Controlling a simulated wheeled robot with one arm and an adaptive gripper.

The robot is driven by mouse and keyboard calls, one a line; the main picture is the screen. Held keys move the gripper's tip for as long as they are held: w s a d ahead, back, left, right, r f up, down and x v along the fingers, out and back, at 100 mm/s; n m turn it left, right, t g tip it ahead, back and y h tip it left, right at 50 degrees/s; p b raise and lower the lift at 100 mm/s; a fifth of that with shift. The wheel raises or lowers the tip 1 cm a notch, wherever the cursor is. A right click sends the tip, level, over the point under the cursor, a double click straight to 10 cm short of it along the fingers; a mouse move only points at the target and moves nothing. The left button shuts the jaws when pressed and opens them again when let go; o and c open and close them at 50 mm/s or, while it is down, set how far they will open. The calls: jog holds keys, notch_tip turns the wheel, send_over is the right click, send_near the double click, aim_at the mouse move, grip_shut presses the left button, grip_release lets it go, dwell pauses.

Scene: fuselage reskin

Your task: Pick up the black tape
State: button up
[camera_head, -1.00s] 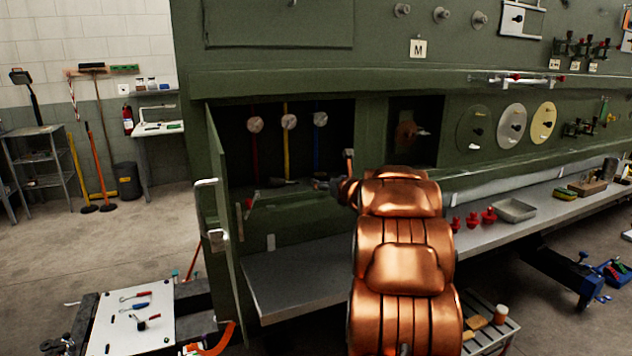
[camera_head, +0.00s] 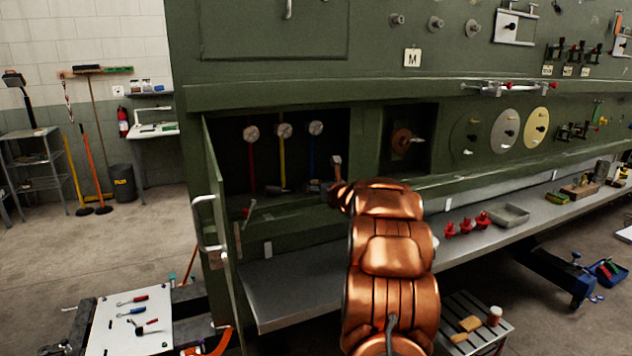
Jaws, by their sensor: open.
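My copper-coloured arm reaches up to the open bay (camera_head: 300,120) in the green panel. My gripper (camera_head: 318,187) is small and dark at the arm's end, at the bay's lower edge, open; its fingers are hard to make out against the dark interior. A small dark shape (camera_head: 276,189) lies just left of it on the bay's floor. I cannot tell whether this is the black tape. No black tape can be clearly made out elsewhere, and my arm hides part of the panel and shelf.
An open green door (camera_head: 222,225) with white handles stands left of the bay. Three round discs with red, yellow and blue strips hang inside. A grey shelf (camera_head: 290,288) runs below, with red fittings (camera_head: 466,225) and a grey tray (camera_head: 510,214) at right.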

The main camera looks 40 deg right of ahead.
jog(key=shift+w+d+r, duration=0.15)
jog(key=shift+w, duration=0.35)
jog(key=shift+w+d+f+p, duration=0.2)
jog(key=shift+w+f+p, duration=0.1)
jog(key=shift+w+p, duration=0.15)
jog(key=c, duration=1.1)
